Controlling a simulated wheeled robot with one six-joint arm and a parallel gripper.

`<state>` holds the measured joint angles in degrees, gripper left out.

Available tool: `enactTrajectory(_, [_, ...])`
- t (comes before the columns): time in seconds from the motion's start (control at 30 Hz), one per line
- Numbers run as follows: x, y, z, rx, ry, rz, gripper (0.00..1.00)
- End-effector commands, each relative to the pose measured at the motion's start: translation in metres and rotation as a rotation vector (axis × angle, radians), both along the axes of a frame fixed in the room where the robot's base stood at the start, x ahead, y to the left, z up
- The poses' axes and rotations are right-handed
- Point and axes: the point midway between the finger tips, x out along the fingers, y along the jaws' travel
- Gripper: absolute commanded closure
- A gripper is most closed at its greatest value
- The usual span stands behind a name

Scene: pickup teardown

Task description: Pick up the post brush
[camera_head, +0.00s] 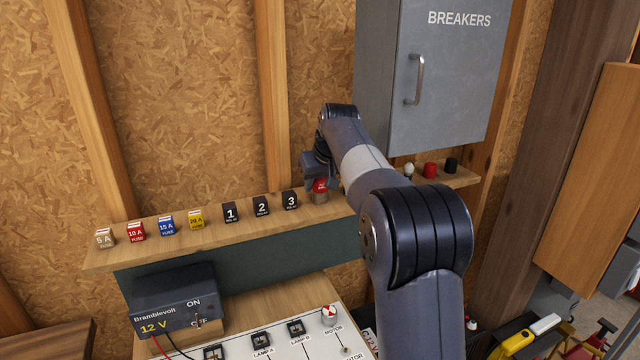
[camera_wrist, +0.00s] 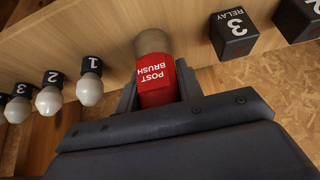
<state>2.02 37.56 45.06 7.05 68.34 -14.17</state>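The post brush (camera_wrist: 155,84) is a red block with white "POST BRUSH" lettering and a rounded beige end. In the head view the post brush (camera_head: 320,186) is at the wooden shelf (camera_head: 240,224), to the right of the relay marked 3, partly hidden by my arm. My gripper (camera_wrist: 158,88) has one dark finger on each side of the red block, with no clear gap on either side. It looks shut on it. I cannot tell whether the brush still touches the shelf.
Relay 3 (camera_head: 290,200) is close beside the brush; relays and coloured fuses line the shelf leftwards. Several pale bulbs with numbered black caps (camera_wrist: 90,88) are at left in the wrist view. The grey breaker box (camera_head: 440,70) hangs above right.

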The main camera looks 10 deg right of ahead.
Motion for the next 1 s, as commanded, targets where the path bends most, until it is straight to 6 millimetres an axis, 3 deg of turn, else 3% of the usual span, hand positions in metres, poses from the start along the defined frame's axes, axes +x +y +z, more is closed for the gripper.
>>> enactTrajectory(0.3, [0.000,0.000,0.000,0.000,0.000,0.000,0.92])
enactTrajectory(0.67, [0.000,0.000,0.005,0.000,-0.001,0.000,0.92])
enactTrajectory(0.87, [0.000,0.000,0.028,-0.001,-0.004,0.000,0.92])
enactTrajectory(1.0, [0.001,0.000,0.053,0.000,-0.005,0.000,0.92])
